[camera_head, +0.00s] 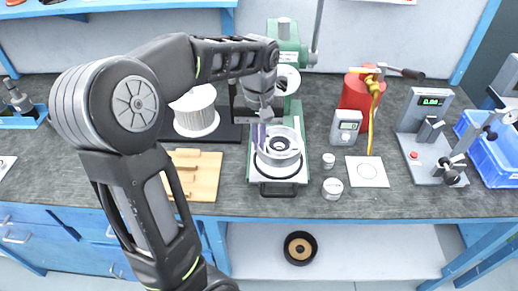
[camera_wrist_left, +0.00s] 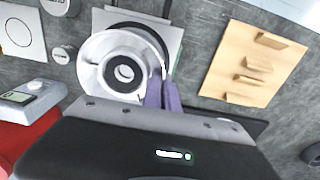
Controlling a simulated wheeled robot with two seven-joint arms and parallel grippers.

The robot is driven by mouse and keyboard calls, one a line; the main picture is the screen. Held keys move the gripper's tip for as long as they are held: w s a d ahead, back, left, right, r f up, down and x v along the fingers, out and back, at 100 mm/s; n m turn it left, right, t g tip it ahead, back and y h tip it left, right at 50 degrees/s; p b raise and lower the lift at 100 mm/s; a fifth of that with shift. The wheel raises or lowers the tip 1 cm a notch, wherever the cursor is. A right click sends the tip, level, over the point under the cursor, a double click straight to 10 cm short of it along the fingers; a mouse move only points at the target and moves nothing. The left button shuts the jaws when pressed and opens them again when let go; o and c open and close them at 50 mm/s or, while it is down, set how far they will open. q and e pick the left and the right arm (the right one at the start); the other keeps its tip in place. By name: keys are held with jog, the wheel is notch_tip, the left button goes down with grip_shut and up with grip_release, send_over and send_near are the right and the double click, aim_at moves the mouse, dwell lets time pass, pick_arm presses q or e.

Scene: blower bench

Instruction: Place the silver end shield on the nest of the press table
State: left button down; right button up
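The silver end shield (camera_head: 284,143), a round metal cup with a dark-ringed central bore, is over the press table (camera_head: 256,178) of the green press. It also shows in the left wrist view (camera_wrist_left: 92,76). My left gripper (camera_head: 261,138) comes down from above at the shield's left side. Its purple fingers (camera_wrist_left: 163,92) are close together on the shield's rim, gripping it. A black ring, apparently the nest (camera_head: 275,172), shows beneath the shield's front edge and is mostly covered. I cannot tell whether the shield touches it. My right gripper is not in view.
The green press column (camera_head: 285,40) stands behind. A wooden rack (camera_head: 203,178) and a white ribbed cylinder (camera_head: 196,115) are at left. At right are a small white cap (camera_head: 332,188), a grey meter (camera_head: 345,127), a red block (camera_head: 355,95) and a white marked sheet (camera_head: 367,172).

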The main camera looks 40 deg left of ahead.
pick_arm(q)
jog(key=shift+f, duration=1.6)
jog(key=shift+f, duration=0.1)
jog(key=c, duration=2.1)
grip_release()
jog(key=shift+f, duration=0.1)
jog(key=shift+c, duration=0.2)
jog(key=o, duration=0.5)
jog(key=shift+c, duration=0.2)
notch_tip(320, 180, up, 12)
jog(key=shift+r, duration=0.2)
